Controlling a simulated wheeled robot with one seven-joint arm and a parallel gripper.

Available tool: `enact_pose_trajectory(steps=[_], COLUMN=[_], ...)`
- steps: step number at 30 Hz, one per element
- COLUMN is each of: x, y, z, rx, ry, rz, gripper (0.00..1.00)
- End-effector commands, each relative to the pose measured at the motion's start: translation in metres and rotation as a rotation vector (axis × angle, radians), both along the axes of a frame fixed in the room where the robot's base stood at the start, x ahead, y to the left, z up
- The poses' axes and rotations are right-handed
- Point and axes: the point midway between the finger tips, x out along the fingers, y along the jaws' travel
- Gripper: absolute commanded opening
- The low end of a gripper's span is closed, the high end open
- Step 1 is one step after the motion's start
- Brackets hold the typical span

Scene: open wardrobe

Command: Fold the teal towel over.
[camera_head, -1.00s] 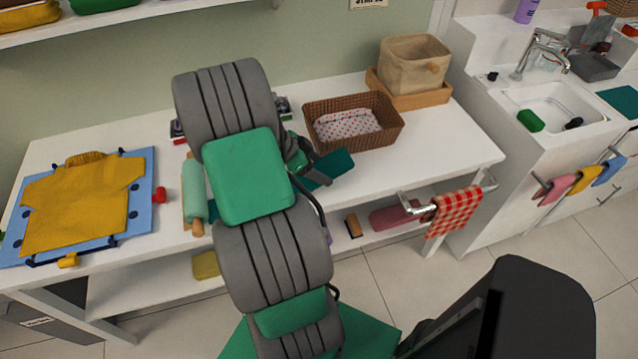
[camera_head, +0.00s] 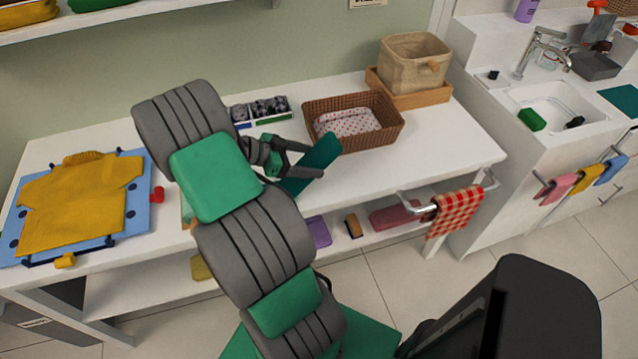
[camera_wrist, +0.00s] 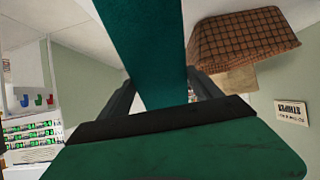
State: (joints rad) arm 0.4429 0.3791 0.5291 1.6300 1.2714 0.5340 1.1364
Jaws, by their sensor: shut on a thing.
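The teal towel (camera_head: 318,164) is a narrow slanted panel over the white table, in front of the brown wicker basket. My gripper (camera_head: 308,162) is shut on it from the left. In the wrist view the towel (camera_wrist: 148,55) runs up the middle of the picture, between the two dark fingers (camera_wrist: 155,100). Its upper end leaves the picture there. My arm crosses the table to the left of the towel. I cannot tell whether the towel's lower edge touches the table.
The wicker basket (camera_head: 390,133) with a spotted cloth stands close behind the towel. A divided box (camera_head: 262,110) of dark rolled items is behind my gripper. A yellow shirt (camera_head: 80,205) lies on a blue board at the left. The table is clear right of the towel.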

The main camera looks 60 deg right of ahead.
Motion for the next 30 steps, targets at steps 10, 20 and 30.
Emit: enact_pose_trajectory(steps=[10, 20, 30], x=[0.004, 0.012, 0.013], y=[0.004, 0.013, 0.014], z=[0.005, 0.022, 0.024], rx=[-0.047, -0.135, -0.166], ry=[0.045, 0.135, 0.164], rz=[-0.001, -0.004, -0.010], gripper=[0.65, 0.66, 0.66])
